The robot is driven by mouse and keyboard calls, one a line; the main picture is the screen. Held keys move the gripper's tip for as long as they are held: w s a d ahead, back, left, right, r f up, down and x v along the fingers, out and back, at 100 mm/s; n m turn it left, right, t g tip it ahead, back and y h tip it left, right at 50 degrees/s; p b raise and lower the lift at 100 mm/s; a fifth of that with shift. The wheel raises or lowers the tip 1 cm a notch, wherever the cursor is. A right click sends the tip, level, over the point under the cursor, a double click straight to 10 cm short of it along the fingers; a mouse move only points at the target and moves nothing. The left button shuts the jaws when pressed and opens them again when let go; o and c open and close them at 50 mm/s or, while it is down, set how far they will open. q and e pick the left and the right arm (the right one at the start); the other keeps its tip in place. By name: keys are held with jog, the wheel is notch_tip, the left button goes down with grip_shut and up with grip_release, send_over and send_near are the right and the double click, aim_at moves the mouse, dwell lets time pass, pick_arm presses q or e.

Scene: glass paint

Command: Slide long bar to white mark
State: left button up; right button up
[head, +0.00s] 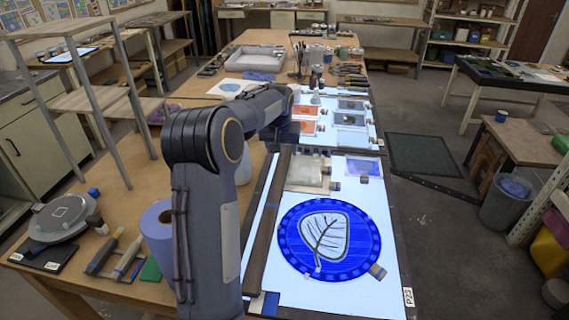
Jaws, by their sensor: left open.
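The long bar (268,222) is dark brown. It lies lengthwise along the left side of the lit glass panel (345,293), beside the round blue painted glass (372,243) with a pale leaf. My left arm comes up in front of the bench and reaches over toward the bar's far end. My left gripper (284,141) is small and dark there, at or just above that end. It is open, and I cannot tell whether it touches the bar. I cannot clearly make out the white mark. My right gripper is out of view.
A pale block (308,172) sits right of the bar's far half. Small orange and grey glass samples (351,119) lie farther back. A blue roll (157,232), brushes and a round grey device (66,216) stand on the left. My arm hides part of the bench.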

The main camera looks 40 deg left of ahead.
aim_at(280, 162)
pick_arm(q)
jog(key=shift+f, duration=0.25)
jog(key=p+x, duration=0.1)
jog(key=x, duration=0.2)
jog(key=p+x, duration=0.1)
jog(key=x, duration=0.3)
jog(key=shift+a+f, duration=0.1)
jog(key=shift+a, duration=0.15)
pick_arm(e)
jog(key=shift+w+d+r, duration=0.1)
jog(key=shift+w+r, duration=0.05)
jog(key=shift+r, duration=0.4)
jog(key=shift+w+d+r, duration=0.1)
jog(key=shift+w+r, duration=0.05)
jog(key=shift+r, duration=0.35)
pick_arm(q)
grip_shut()
jog(key=shift+s+a+f+b, duration=0.15)
jog(key=shift+a+b, duration=0.1)
jog(key=shift+b, duration=0.3)
grip_release()
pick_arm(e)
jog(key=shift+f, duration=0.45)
